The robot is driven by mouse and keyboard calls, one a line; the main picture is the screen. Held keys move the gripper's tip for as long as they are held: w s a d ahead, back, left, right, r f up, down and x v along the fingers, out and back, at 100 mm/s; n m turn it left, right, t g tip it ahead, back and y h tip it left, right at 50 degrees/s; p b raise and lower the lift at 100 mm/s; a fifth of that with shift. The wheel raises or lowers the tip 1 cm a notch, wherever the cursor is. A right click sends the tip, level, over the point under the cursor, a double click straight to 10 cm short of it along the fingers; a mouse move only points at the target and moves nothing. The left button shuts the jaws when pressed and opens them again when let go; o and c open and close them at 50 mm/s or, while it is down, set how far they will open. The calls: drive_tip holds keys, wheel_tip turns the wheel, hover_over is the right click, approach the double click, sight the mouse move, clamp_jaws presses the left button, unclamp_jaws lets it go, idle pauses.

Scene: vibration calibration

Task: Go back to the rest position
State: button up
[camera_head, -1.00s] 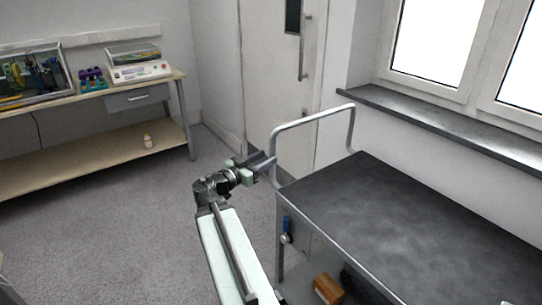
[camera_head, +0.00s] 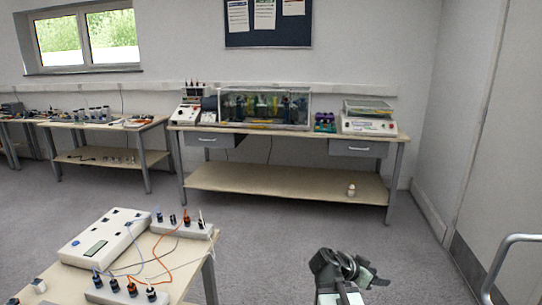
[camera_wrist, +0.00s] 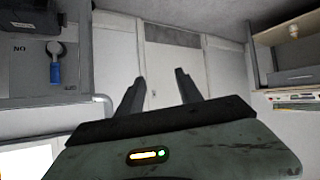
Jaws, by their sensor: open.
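My gripper (camera_wrist: 158,92) shows in the wrist view with its two dark fingers apart and nothing between them. Beyond the fingers are a pale door and wall. In the head view my gripper (camera_head: 372,278) is at the bottom right, above the grey floor. It is clear of the benches there. The arm below it is cut off by the frame's lower edge.
A workbench (camera_head: 290,187) with a glass-fronted box (camera_head: 265,106) and instruments stands along the back wall. A nearer table (camera_head: 190,262) with a white box and wired terminals is at lower left. A metal rail (camera_head: 497,262) is at right. Grey floor (camera_head: 270,240) lies open between.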

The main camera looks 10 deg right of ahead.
drive_tip(key=s+a+f+n+g+y, duration=0.1)
drive_tip(key=a+f+n+y, duration=0.35)
drive_tip(key=a, duration=0.45)
drive_tip(key=s+a+f+n+g+y, duration=0.1)
drive_tip(key=s+a+f+n+y, duration=0.15)
drive_tip(key=a+n, duration=0.45)
drive_tip(key=s+a+f+n+y, duration=0.1)
drive_tip(key=a+f+n+y, duration=0.25)
drive_tip(key=a, duration=0.65)
wheel_tip(320, 180, up, 23)
drive_tip(key=p, duration=2.3)
drive_tip(key=shift+w+a+m+y+p, duration=0.15)
drive_tip(key=shift+w+m+y+p, duration=0.1)
drive_tip(key=shift+m+y+p, duration=0.15)
drive_tip(key=shift+f, duration=0.1)
drive_tip(key=shift+c, duration=0.6)
